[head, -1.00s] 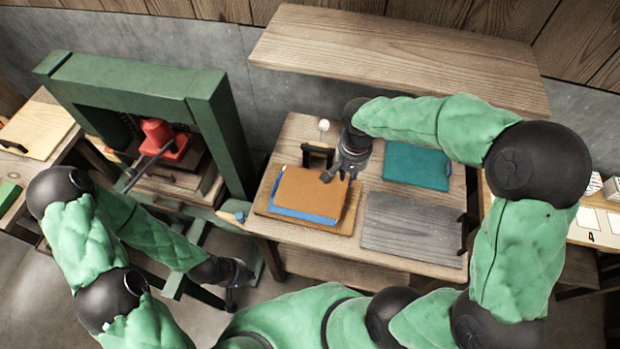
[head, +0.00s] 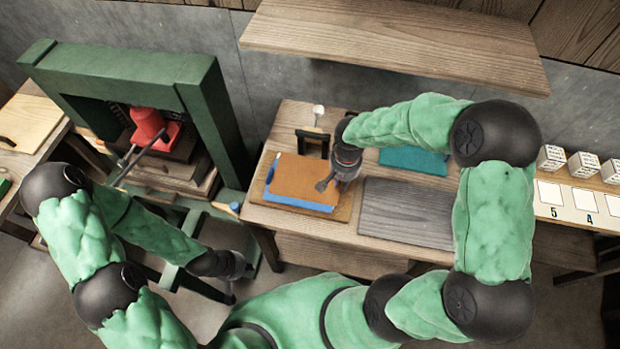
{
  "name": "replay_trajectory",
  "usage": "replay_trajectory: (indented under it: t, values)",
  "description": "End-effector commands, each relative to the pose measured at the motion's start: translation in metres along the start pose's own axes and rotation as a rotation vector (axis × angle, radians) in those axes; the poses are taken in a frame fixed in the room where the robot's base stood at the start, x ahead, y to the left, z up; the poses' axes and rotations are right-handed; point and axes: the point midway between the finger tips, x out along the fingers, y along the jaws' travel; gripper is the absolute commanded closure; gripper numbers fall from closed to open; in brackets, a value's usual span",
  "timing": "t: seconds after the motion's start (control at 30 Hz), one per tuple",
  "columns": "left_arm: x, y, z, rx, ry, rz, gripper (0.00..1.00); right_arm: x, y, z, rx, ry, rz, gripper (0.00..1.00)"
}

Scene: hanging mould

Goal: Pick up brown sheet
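The brown sheet (head: 296,177) lies on top of a stack with a blue sheet (head: 287,199) on a wooden board (head: 343,212) on the table. My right gripper (head: 326,184) is over the right edge of the brown sheet, pointing down and left. Its fingers look close to the sheet, but I cannot tell whether they touch it or how far they are apart. My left gripper (head: 232,290) hangs low in front of the green press, away from the sheets, and its fingers are too small to read.
A green press frame (head: 215,120) with a red part (head: 148,124) stands left of the table. A teal sheet (head: 412,160) and a grey board (head: 405,211) lie right of the stack. A wooden shelf (head: 390,45) overhangs the back. White boxes (head: 584,165) stand at far right.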

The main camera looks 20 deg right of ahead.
Motion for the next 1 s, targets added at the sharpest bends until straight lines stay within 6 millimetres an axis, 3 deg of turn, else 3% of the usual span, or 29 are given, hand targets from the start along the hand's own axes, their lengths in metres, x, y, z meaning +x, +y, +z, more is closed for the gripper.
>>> replay_trajectory:
  t: [0.17,0.23,0.73,1.0]
  values:
    - [0.0,0.0,0.0,0.0,0.0,0.0,1.0,0.0,0.0,0.0,0.0,0.001,0.0,0.83]
    - [-0.001,0.0,0.0,0.0,0.0,0.0,1.0,0.0,0.0,0.0,0.0,0.001,0.0,1.0]
    - [-0.001,0.0,0.0,0.0,0.0,0.0,1.0,-0.003,0.0,-0.001,0.001,0.002,-0.001,1.0]
    - [-0.007,0.003,0.0,0.0,0.0,0.0,1.0,-0.03,0.0,-0.001,0.001,0.003,-0.002,1.0]
